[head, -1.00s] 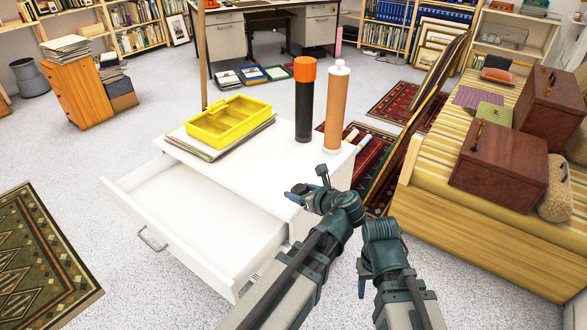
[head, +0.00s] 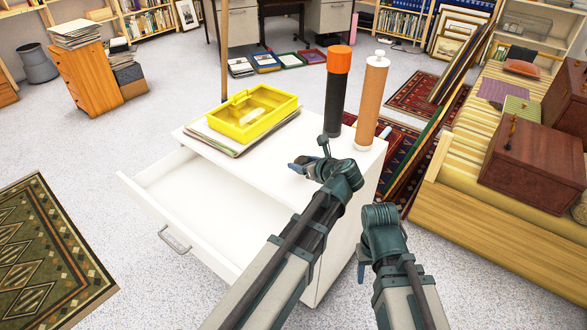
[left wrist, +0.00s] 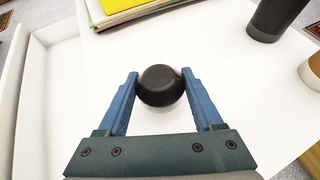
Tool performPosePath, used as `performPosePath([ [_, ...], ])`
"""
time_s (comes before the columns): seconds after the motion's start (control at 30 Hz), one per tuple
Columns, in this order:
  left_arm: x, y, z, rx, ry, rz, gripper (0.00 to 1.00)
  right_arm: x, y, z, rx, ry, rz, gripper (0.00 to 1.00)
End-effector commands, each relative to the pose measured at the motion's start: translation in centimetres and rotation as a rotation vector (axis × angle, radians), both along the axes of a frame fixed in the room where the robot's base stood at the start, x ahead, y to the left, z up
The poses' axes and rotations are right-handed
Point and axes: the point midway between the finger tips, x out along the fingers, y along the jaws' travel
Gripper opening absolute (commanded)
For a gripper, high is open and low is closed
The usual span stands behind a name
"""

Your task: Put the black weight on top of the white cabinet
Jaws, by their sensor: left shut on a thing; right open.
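The white cabinet (head: 262,160) stands in front of me with its top drawer pulled out to the left. My left gripper (head: 300,164) is above the cabinet top, near its front edge. In the left wrist view it is shut on the black weight (left wrist: 160,85), a dark rounded piece between two blue fingers. White cabinet top shows around the weight; I cannot tell whether it touches that surface. The weight is not clearly visible in the head view. My right gripper (head: 362,276) hangs beside the cabinet's right side, mostly hidden behind its own wrist.
On the cabinet top are a yellow tray (head: 254,113) on papers, a black bottle with an orange cap (head: 335,95) and a brown cylinder (head: 371,105). The open drawer (head: 200,205) juts out left. A striped bench with brown boxes (head: 535,165) stands right.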

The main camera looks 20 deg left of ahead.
Motion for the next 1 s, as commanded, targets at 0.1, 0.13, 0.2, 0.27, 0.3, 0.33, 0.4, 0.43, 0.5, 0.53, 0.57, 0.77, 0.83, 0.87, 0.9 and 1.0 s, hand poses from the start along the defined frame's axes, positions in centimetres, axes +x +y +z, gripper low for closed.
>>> performPosePath([
  [0.1, 0.0, 0.0, -0.1, 0.001, 0.000, -0.001, 0.00, 0.0, 0.0, -0.1, 0.000, 0.000, 0.000, 0.50],
  [0.13, 0.0, 0.0, -0.2, 0.001, 0.000, -0.001, 0.00, 0.0, 0.0, -0.3, 0.000, 0.000, 0.000, 0.50],
  [0.2, 0.0, 0.0, -0.8, 0.001, 0.000, -0.001, 0.00, 0.0, 0.0, -0.8, -0.001, 0.000, 0.000, 0.50],
  [0.27, 0.0, 0.0, -1.5, 0.001, 0.000, -0.001, 0.00, 0.0, -0.1, -1.5, -0.002, -0.001, 0.000, 0.50],
  [0.3, 0.0, 0.0, -2.0, 0.001, -0.001, -0.002, 0.00, 0.0, -0.1, -2.0, -0.003, -0.001, 0.000, 0.50],
  [0.33, 0.0, 0.0, -2.4, 0.001, -0.001, -0.002, 0.00, 0.0, -0.1, -2.4, -0.003, -0.001, 0.001, 0.50],
  [0.4, 0.0, 0.1, -3.3, 0.001, 0.000, -0.004, 0.00, 0.0, -0.1, -3.3, -0.005, -0.002, 0.001, 0.50],
  [0.43, 0.0, 0.1, -3.5, 0.001, 0.000, -0.004, 0.00, 0.0, -0.1, -3.5, -0.005, -0.002, 0.001, 0.50],
  [0.5, 0.0, 0.1, -3.8, 0.001, 0.000, -0.005, 0.00, 0.0, -0.1, -3.8, -0.006, -0.002, 0.001, 0.50],
  [0.53, 0.0, 0.1, -3.7, 0.001, 0.000, -0.005, 0.00, 0.0, -0.1, -3.7, -0.007, -0.002, 0.002, 0.50],
  [0.57, 0.0, 0.1, -3.6, 0.001, 0.000, -0.005, 0.00, 0.0, -0.2, -3.6, -0.007, -0.002, 0.002, 0.50],
  [0.77, 0.0, 0.1, -3.5, 0.001, -0.001, -0.004, 0.00, 0.0, -0.2, -3.5, -0.007, -0.002, 0.002, 0.50],
  [0.83, 0.0, 0.1, -3.7, 0.001, -0.001, -0.004, 0.00, 0.0, -0.2, -3.7, -0.007, -0.002, 0.002, 0.50],
  [0.87, 0.0, 0.1, -3.9, 0.001, -0.001, -0.004, 0.00, 0.0, -0.2, -3.9, -0.007, -0.002, 0.002, 0.50],
  [0.9, 0.0, 0.1, -3.8, 0.000, 0.000, -0.004, 0.71, 0.0, -0.2, -3.8, -0.007, -0.002, 0.002, 0.50],
  [1.0, 0.0, 0.1, -3.7, 0.000, 0.000, -0.004, 0.89, 0.0, -0.2, -3.7, -0.007, -0.002, 0.002, 0.50],
])
